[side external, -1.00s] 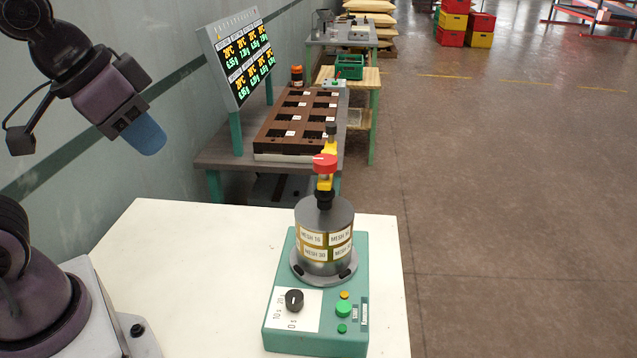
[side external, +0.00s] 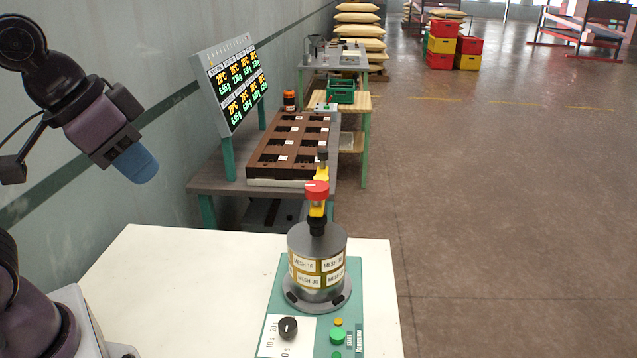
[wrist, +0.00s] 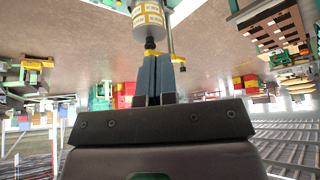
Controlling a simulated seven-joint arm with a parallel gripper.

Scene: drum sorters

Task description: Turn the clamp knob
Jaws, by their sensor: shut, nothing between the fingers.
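The clamp knob is a red disc (side external: 317,190) with a white mark. It sits on a yellow clamp (side external: 316,209) above the grey-topped drum (side external: 316,263) with several MESH labels. The drum stands upright on a green machine base (side external: 350,300). My gripper (side external: 137,163) has blue fingers and is high at the left, well apart from the knob. In the wrist view my gripper (wrist: 155,80) is shut and empty. There the drum (wrist: 151,18) appears upside down, beyond the fingertips, with part of the yellow clamp (wrist: 178,57) showing. The red knob is not clear there, perhaps behind the fingers.
The machine stands on a white table (side external: 180,290) with bare space at its left. A black dial (side external: 288,327) and green button (side external: 338,335) are on its front. Behind are a brown compartment tray (side external: 290,145) and a display board (side external: 236,85).

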